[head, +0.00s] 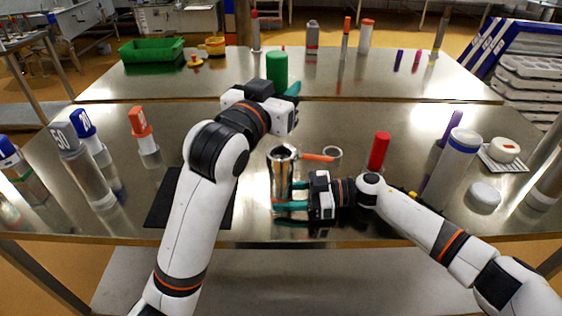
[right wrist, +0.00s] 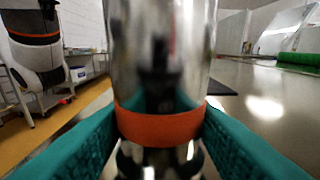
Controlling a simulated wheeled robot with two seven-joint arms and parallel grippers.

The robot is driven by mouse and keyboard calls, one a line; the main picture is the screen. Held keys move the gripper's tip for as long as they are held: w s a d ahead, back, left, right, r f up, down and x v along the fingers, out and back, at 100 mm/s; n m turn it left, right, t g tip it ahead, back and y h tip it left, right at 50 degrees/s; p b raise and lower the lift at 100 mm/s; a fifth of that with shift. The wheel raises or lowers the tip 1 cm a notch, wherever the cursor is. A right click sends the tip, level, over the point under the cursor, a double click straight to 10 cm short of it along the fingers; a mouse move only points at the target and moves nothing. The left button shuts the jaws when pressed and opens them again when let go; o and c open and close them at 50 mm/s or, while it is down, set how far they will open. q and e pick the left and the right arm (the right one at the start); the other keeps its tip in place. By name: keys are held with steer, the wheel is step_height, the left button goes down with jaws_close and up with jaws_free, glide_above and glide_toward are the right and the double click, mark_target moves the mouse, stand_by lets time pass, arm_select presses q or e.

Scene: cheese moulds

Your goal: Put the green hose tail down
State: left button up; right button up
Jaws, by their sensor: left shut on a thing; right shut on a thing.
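A green cylinder (head: 277,70), which I take to be the green hose tail, stands upright at my left gripper (head: 285,90) in the head view. My left gripper is shut on it, above the far part of the near table. Its lower end is hidden behind the gripper. My right gripper (head: 284,196) is shut on a shiny steel cylinder (head: 281,160) with an open top, near the table's front edge. The right wrist view shows the teal fingers on both sides of this steel cylinder (right wrist: 160,60), at its orange band (right wrist: 160,127).
A red-capped piece (head: 379,150) and a blue-banded tube (head: 452,165) stand right. A green crate (head: 150,50) is on the back table.

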arm_select(q)
steer(key=shift+d, duration=0.35)
step_height(320, 180, down, 9)
steer(key=shift+s+f, duration=0.1)
steer(key=o, duration=1.1)
steer(key=v, duration=1.2)
steer(key=shift+a, duration=0.1)
arm_select(e)
steer(key=o, duration=0.8)
steer(key=shift+o, duration=0.2)
